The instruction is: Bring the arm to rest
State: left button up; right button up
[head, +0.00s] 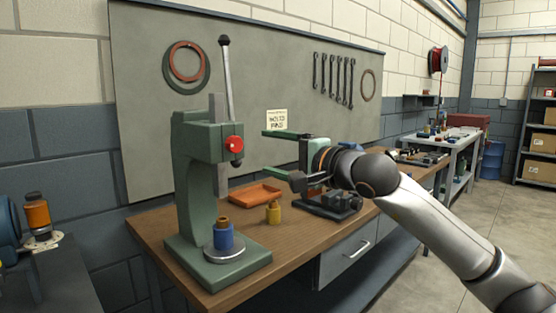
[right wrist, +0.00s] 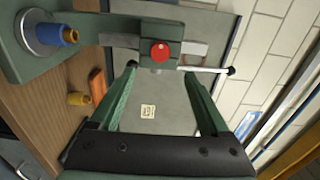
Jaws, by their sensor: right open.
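My right arm (head: 440,220) reaches in from the right over the workbench (head: 160,233). Its gripper (head: 267,149) is open and empty, with two green fingers pointing left toward the green arbor press (head: 188,190). In the right wrist view the spread fingers (right wrist: 160,75) have nothing between them but the press head and wall board beyond. A blue cylinder with a brass-coloured top (head: 223,238) stands on the press's round plate, below the ram and apart from the gripper. A small brass-coloured piece (head: 273,213) stands on the bench. My left gripper is not in view.
An orange tray (head: 255,194) lies on the bench behind the brass-coloured piece. A dark fixture (head: 332,205) sits below my right wrist. The press lever (head: 226,80) rises tall at the left. The floor (head: 470,200) at the right is open.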

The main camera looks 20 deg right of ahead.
jog(key=shift+s+d, duration=0.25)
jog(key=shift+s, duration=0.4)
